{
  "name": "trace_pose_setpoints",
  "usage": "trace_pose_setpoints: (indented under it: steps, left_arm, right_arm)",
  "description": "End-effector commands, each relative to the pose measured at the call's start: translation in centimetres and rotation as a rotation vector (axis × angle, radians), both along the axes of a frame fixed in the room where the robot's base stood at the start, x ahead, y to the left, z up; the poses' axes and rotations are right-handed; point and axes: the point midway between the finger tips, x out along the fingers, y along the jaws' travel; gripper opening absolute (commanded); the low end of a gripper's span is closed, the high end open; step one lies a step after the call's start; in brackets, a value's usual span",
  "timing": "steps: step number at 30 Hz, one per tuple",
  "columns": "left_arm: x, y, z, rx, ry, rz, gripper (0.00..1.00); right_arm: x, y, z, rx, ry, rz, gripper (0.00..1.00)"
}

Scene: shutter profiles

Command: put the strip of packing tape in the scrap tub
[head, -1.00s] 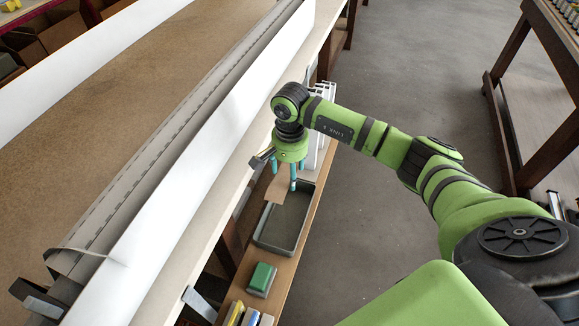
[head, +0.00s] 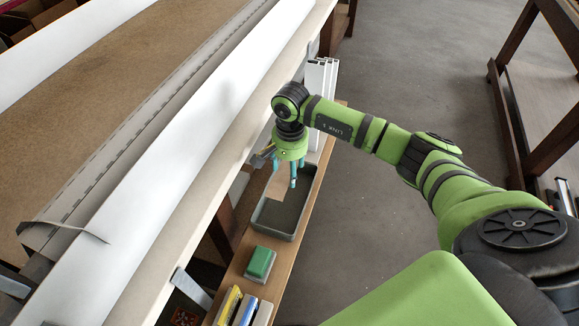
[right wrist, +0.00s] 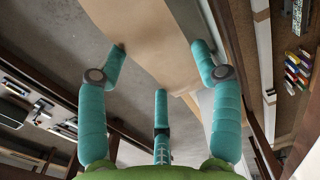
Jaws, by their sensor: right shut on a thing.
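My right gripper (head: 286,176) is shut on a flat tan strip of packing tape (head: 280,186), which hangs below the fingers. The strip is over the far part of the scrap tub (head: 270,227), a grey open tray on a narrow wooden shelf. In the right wrist view the tan strip (right wrist: 150,45) runs from the top edge down between the teal fingers (right wrist: 160,62). I cannot tell whether the strip touches the tub. My left gripper is not in view.
Nearer on the shelf are a green block on a grey base (head: 261,263) and several coloured items (head: 241,308). White upright profiles (head: 320,80) stand beyond the tub. A long white profile (head: 200,130) lies on the bench at left. Open floor (head: 400,60) is at right.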

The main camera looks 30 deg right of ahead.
Motion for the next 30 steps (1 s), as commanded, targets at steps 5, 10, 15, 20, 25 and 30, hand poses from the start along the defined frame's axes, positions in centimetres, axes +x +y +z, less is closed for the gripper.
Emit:
trace_pose_setpoints:
  steps: [5,10,15,20,25,30]
  left_arm:
    - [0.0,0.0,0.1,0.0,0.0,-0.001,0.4]
    - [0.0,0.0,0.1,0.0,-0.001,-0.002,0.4]
    - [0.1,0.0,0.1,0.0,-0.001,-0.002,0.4]
    - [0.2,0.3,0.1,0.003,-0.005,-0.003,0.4]
    - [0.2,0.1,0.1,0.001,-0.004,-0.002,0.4]
    - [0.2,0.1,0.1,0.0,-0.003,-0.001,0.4]
  right_arm:
    - [0.0,0.0,0.1,0.0,0.0,-0.001,0.52]
    - [0.0,0.0,0.1,0.0,0.0,-0.001,0.93]
    - [0.0,0.0,0.1,0.0,0.0,-0.001,0.93]
    - [0.1,0.0,0.3,0.0,-0.001,-0.001,0.93]
    - [0.2,-0.1,2.3,-0.001,-0.005,0.0,0.93]
    - [0.2,-0.2,6.0,-0.001,-0.006,0.0,0.93]
